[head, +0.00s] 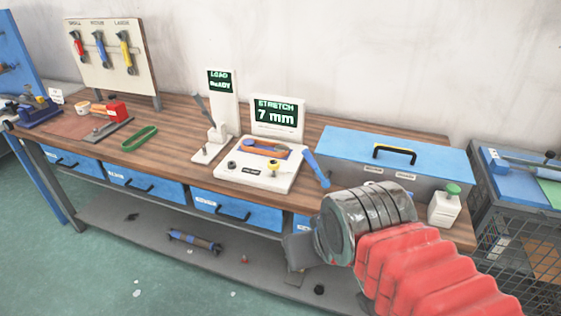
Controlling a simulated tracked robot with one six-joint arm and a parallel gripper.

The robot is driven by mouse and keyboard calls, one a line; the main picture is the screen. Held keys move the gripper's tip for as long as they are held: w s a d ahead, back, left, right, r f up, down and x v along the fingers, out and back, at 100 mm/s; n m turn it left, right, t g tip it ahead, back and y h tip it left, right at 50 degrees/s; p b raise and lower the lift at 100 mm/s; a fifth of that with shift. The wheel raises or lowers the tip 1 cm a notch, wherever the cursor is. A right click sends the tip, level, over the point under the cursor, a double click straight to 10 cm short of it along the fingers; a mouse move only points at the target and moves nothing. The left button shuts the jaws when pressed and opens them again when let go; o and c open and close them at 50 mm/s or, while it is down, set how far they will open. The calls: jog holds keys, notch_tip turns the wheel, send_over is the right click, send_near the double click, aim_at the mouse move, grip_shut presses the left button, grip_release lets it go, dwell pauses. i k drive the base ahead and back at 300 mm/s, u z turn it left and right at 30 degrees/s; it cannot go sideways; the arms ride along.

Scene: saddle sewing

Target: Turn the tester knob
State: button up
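The white tester (255,180) stands on the wooden bench, with a screen (277,115) reading "STRETCH 7 mm". A small black knob (232,164) is at the left of its base, and a yellow knob (272,166) is further right. An orange and blue piece (265,148) lies across its middle. A blue lever (316,168) leans at its right side. My gripper (297,257) is in front of the bench edge, to the lower right of the tester and apart from it. My wrist hides much of it, so its opening is unclear.
A white "LOAD READY" unit (222,100) with a grey lever stands left of the tester. A blue-lidded box (355,148) and a white block with a green button (446,205) are at the right. A green loop (139,138) lies on the bench (175,125).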

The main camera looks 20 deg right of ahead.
aim_at(272, 164)
jog(key=i, duration=0.8)
jog(key=z, duration=0.15)
jog(key=k, duration=0.5)
jog(key=u, duration=0.9)
jog(key=i, duration=0.5)
jog(key=z, duration=0.05)
